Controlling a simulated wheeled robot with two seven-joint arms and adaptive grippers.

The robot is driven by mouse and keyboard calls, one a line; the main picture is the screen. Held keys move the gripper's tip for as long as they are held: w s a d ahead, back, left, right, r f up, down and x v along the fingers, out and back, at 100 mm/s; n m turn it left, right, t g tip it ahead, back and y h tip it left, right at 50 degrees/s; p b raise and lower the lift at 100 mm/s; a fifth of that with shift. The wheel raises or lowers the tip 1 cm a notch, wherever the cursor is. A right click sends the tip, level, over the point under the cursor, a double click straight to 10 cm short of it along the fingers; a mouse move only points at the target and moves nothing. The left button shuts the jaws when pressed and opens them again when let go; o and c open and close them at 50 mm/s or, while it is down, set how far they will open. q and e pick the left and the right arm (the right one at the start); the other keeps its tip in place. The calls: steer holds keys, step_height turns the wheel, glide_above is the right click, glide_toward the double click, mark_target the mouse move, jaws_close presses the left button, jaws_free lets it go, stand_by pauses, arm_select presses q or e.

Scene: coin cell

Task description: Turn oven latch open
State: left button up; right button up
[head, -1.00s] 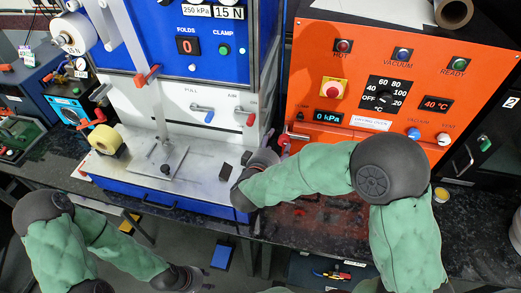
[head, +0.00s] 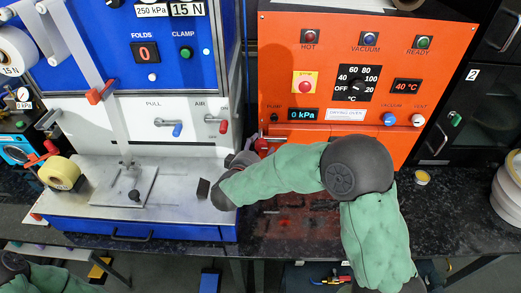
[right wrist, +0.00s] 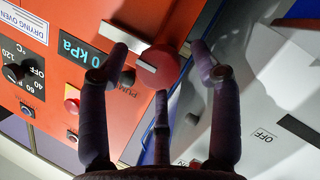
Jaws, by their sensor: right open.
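The orange drying oven (head: 350,60) stands right of centre in the head view. Its red latch (head: 264,146) sits at the lower left edge of the oven front. In the right wrist view, the latch is a round red knob (right wrist: 158,70) with a pale bar across it. My right gripper (right wrist: 160,48) is open, with a finger on either side of the knob; I cannot tell if they touch it. In the head view, my right forearm and wrist largely hide this gripper. My left gripper is out of view; only part of my left arm shows at the lower left.
The blue and white folding machine (head: 150,205) stands close on the left of the oven, with a yellow tape roll (head: 60,173) on its deck. Oven knobs, including the pump knob (right wrist: 129,77), lie close to the latch. The black bench (head: 290,230) in front is mostly clear.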

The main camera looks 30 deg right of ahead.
steer(key=shift+x, duration=0.95)
jaws_close()
steer(key=shift+a, duration=0.1)
